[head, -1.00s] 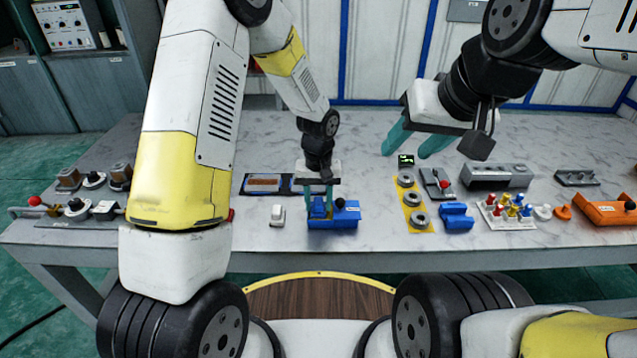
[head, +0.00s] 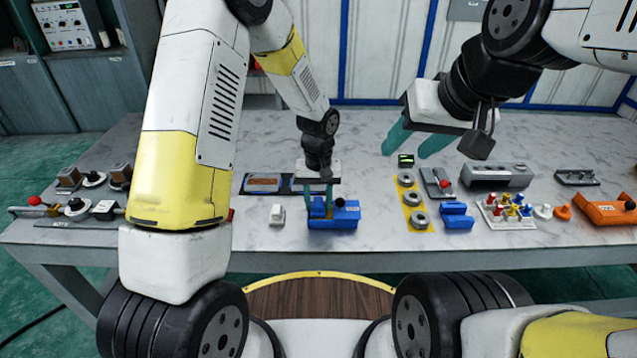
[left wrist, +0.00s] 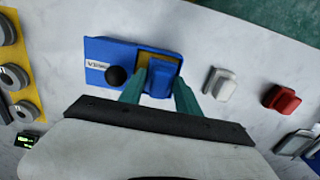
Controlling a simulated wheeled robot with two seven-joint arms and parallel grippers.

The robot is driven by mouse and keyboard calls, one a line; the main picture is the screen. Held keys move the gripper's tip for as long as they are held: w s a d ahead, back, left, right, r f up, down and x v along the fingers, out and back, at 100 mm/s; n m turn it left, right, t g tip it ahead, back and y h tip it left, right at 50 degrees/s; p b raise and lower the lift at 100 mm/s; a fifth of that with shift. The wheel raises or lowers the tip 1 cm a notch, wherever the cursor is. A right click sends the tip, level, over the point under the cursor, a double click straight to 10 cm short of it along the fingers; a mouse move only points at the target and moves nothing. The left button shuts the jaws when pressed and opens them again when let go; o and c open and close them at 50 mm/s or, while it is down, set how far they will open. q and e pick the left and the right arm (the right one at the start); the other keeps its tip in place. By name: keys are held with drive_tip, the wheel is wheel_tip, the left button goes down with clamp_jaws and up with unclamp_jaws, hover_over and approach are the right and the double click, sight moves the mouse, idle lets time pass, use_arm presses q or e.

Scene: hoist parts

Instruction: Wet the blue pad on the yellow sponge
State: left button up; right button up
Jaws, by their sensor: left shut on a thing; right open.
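A blue tray (head: 345,218) with a black knob stands near the table's front edge. In the left wrist view the tray (left wrist: 105,58) carries a white label, and a yellow patch, seemingly the sponge (left wrist: 177,62), shows at one end. My left gripper (head: 321,203) points down there, its green fingers shut on the blue pad (left wrist: 160,84). The pad is over the yellow patch and hides most of it; I cannot tell whether they touch. My right gripper (head: 410,147) is open and empty, above the table at the back.
A white block (head: 277,215) stands left of the tray, and a red block (left wrist: 281,98) beyond it. Right of the tray are a yellow plate with grey rings (head: 411,205), a blue block (head: 457,215), a plate of coloured pegs (head: 507,211) and an orange part (head: 607,211).

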use_arm(q)
drive_tip(key=shift+r, duration=3.4)
